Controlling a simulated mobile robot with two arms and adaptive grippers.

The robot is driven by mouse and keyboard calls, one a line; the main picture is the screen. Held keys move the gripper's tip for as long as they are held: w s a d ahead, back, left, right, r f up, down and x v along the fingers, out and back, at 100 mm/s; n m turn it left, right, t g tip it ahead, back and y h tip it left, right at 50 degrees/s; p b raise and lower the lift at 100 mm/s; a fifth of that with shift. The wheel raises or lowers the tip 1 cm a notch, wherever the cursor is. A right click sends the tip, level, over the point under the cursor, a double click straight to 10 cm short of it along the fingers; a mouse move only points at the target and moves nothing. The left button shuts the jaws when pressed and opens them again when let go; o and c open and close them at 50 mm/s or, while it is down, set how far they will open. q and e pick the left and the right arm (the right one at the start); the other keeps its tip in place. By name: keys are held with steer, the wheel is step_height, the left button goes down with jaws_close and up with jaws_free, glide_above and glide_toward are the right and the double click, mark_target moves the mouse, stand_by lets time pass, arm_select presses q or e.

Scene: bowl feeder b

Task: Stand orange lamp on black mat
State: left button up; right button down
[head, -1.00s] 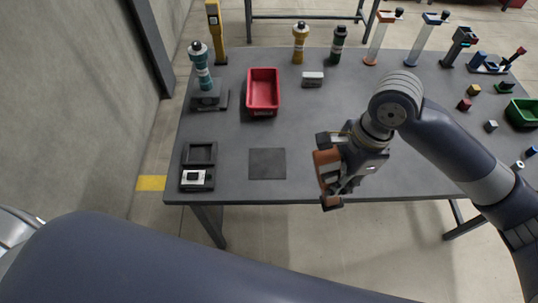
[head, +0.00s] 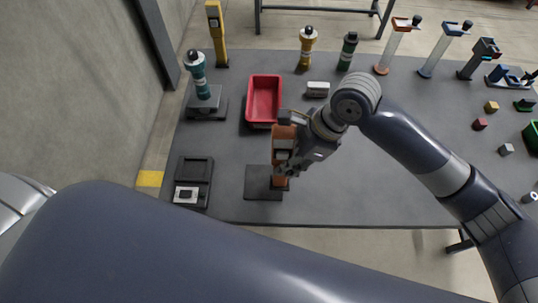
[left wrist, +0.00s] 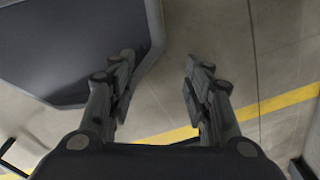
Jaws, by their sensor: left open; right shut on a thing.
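The orange lamp (head: 284,132) is in my right gripper (head: 291,147), which is shut on it and hides part of it. The lamp looks roughly upright. Its lower end overlaps the right part of the black mat (head: 258,186) in the head view; I cannot tell whether it touches the mat. The flat, square mat lies near the table's front edge. My left gripper (left wrist: 160,68) is open and empty in the left wrist view, over the floor.
A black tray-like device (head: 194,182) lies left of the mat. A red bin (head: 264,98) stands behind it, with a teal lamp (head: 199,78) to its left. Yellow (head: 306,48) and green (head: 347,52) lamps stand at the back. Small blocks lie at right.

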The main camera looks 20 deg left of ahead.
steer(key=w+a+f+p, duration=0.1)
steer(key=a+f, duration=0.3)
steer(key=shift+w+a+p, duration=0.15)
steer(key=shift+a+p, duration=0.15)
steer(key=shift+a, duration=0.1)
steer(key=c, duration=1.4)
jaws_free()
arm_select(q)
steer(key=shift+w+r, duration=1)
arm_select(e)
steer(key=shift+o, duration=0.4)
arm_select(q)
steer(key=shift+w, duration=0.1)
steer(key=shift+w+f+b, duration=0.2)
steer(key=shift+f+b, duration=0.35)
steer(key=shift+b, duration=0.05)
arm_select(e)
steer(key=v, duration=1.2)
steer(key=shift+d, duration=0.1)
